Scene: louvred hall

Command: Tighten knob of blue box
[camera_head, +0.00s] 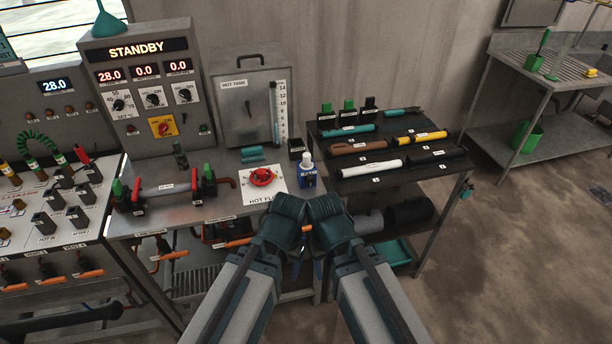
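A small blue box (307,179) stands on the bench between the red-wheel panel and the dark tool rack. A white round part (306,160) sits on its top, and a dark part shows on its front; I cannot tell which is the knob. My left gripper (288,209) and my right gripper (325,208) are side by side just in front of and below the box in the picture. Their fingertips are hidden, so I cannot tell whether they are open or shut. The box appears free of both.
A red handwheel (263,177) on a white plate lies left of the box. A dark tool rack (420,172) stands to the right. A control panel (150,85) reading STANDBY and a grey tank (247,105) stand behind. Open floor (530,270) lies at right.

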